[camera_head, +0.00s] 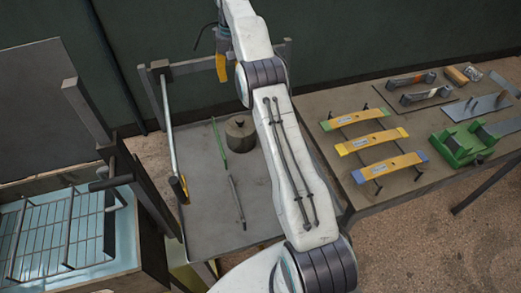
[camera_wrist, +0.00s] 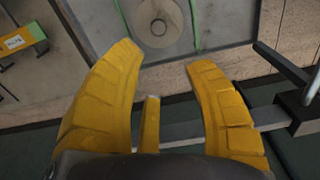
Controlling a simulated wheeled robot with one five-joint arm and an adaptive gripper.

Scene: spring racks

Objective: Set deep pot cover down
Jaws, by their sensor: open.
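A round grey pot-like piece with a small knob on top (camera_head: 239,134) stands upright on the grey worktop (camera_head: 205,225). I take it for the deep pot cover; whether the lid is separate from a pot below I cannot tell. In the wrist view it shows from above as a grey disc with a ringed centre (camera_wrist: 178,38), partly cut off by the top edge. My gripper (camera_head: 221,66) hangs high at the worktop's far side, apart from the cover. In the wrist view its yellow fingers (camera_wrist: 165,58) are spread, with nothing between them.
A green rod (camera_head: 219,136) and a grey rod (camera_head: 237,201) lie near the cover. Posts and a rail (camera_head: 166,120) edge the worktop's left side. A blue tray with a wire rack (camera_head: 60,235) stands left.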

